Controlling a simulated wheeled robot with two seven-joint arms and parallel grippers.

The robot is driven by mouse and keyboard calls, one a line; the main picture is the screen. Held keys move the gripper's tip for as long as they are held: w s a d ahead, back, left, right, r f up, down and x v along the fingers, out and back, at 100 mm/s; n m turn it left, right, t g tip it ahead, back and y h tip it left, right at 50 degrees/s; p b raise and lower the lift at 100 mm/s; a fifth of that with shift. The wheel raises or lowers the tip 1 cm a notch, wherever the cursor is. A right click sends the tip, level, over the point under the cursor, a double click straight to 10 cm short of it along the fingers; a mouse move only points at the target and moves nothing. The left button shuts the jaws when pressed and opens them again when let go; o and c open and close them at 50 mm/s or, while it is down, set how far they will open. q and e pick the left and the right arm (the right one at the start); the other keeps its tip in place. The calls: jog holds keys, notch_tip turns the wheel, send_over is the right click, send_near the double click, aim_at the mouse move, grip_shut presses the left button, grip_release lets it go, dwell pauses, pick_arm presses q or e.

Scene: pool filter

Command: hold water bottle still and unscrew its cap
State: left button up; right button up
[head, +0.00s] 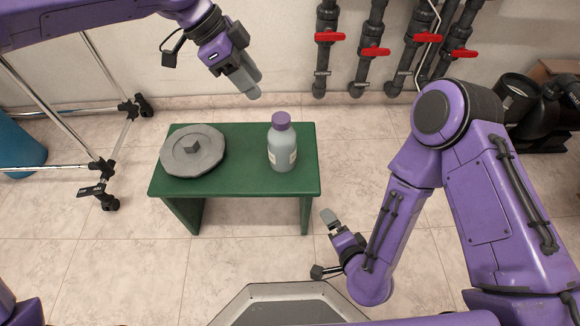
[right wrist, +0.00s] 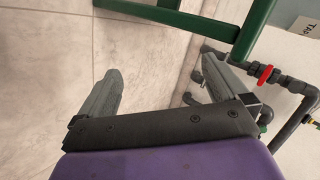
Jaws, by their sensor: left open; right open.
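A grey-white water bottle (head: 282,147) with a purple cap (head: 281,120) and a pale label stands upright on the right part of a green table (head: 240,135). My left gripper (head: 251,90) is above and behind the table, up and left of the bottle in the head view, open and touching nothing. My right gripper (head: 329,218) is low, in front of the table's right end, apart from the bottle. In the right wrist view the right gripper (right wrist: 162,85) is open with nothing between its fingers. The bottle is not in that view.
Dark pipes with red valve handles (head: 376,52) stand along the back wall. A metal rack (head: 88,115) on casters is at left. Tiled floor (head: 140,270) is open in front.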

aim_at(286, 159)
jog(key=w+a+r+m+t+y, duration=0.1)
jog(key=w+a+r+m+t, duration=0.1)
jog(key=m, duration=0.4)
jog(key=w+a+r+m+t, duration=0.2)
jog(key=w+a+r+m, duration=0.2)
jog(key=a+r+m, duration=0.1)
jog(key=w+a+r+m+t+y, duration=0.1)
jog(key=w+a+r+m+t, duration=0.2)
jog(key=r+m, duration=0.2)
jog(key=shift+a+r+m+y, duration=0.1)
jog(key=shift+a+m+y, duration=0.1)
jog(key=shift+m, duration=0.55)
jog(key=shift+a+r+m+y, duration=0.1)
jog(key=shift+a+m, duration=0.1)
jog(key=shift+m, duration=0.55)
jog(key=shift+w+d+f+m, duration=0.1)
jog(key=shift+w+m, duration=0.3)
jog(key=shift+m, duration=0.5)
jog(key=x, duration=1)
jog(key=shift+w+f, duration=0.1)
jog(key=shift+w, duration=0.1)
jog(key=c, duration=1.1)
